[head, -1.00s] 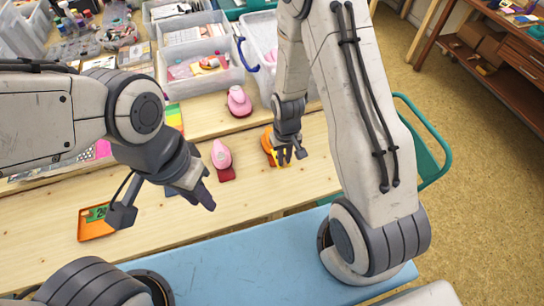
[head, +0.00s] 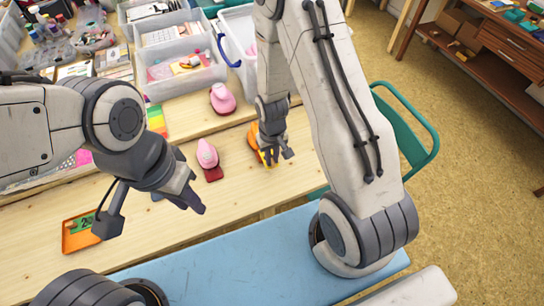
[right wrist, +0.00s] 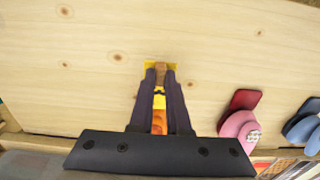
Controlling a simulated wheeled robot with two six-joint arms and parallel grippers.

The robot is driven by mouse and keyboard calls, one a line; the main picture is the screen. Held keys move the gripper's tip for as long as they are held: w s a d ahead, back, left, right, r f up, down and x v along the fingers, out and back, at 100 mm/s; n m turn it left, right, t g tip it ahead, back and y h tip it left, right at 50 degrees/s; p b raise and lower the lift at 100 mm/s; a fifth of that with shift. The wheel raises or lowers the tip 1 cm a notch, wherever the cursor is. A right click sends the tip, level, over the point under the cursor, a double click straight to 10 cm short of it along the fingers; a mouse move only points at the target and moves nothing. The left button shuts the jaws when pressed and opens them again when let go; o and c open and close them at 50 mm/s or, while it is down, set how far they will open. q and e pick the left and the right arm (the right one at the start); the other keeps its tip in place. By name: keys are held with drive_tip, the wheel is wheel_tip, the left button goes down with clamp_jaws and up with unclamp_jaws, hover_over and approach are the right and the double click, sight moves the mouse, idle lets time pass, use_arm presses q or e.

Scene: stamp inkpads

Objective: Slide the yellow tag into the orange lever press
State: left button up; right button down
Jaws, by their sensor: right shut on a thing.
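The orange lever press (head: 252,136) stands on the wooden table, partly hidden behind my right gripper (head: 277,158). In the right wrist view, its orange body (right wrist: 158,124) shows between the fingers. The yellow tag (head: 267,164) is at my right fingertips, beside the press. Its yellow corners (right wrist: 149,66) stick out around the fingertips in the right wrist view. My right gripper (right wrist: 161,75) is shut, with a small brown piece between its tips. How far the tag sits in the press is hidden. My left gripper (head: 194,203) hangs empty above the table; its opening is unclear.
An orange tray (head: 78,243) lies at the front left. Clear bins (head: 188,68) line the back. Bare table lies between.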

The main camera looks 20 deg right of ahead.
drive_tip(key=shift+f+b, duration=1.1)
drive_tip(key=shift+f, duration=0.55)
drive_tip(key=shift+w+r, duration=0.2)
drive_tip(key=shift+w, duration=0.1)
drive_tip(key=shift+w+a, duration=0.1)
drive_tip(key=shift+w, duration=1.55)
drive_tip(key=c, duration=0.8)
unclamp_jaws()
drive_tip(key=shift+r+p, duration=0.1)
drive_tip(key=shift+p, duration=0.3)
